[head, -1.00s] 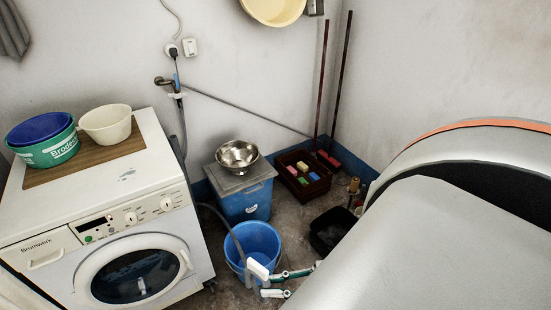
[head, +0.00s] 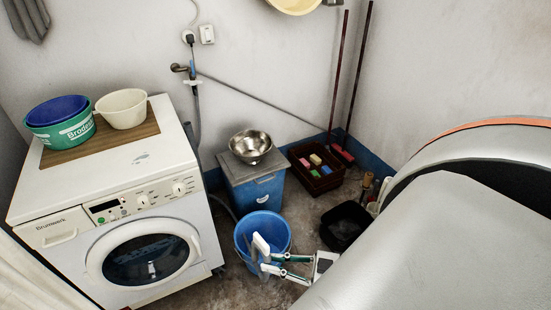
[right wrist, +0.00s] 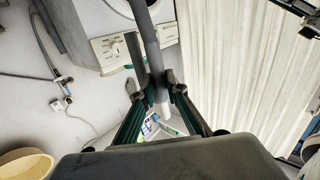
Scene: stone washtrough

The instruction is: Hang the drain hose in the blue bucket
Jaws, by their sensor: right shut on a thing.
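The blue bucket (head: 281,228) stands on the floor to the right of the washing machine. My right gripper (head: 264,256) is in front of the bucket in the head view and covers part of its opening. In the right wrist view it is shut on the grey drain hose (right wrist: 148,35), which runs between its fingers. In the head view a stretch of the hose (head: 224,207) comes from behind the machine towards the bucket. Its end is hard to make out, and I cannot tell whether it is inside the bucket. My left gripper is not in view.
The washing machine (head: 120,180) carries a blue and green tub and a cream bowl. Behind the bucket stands a blue box (head: 258,192) with a steel bowl. A dark crate (head: 316,178) and a black basin (head: 346,226) stand right of it. Bare floor lies between.

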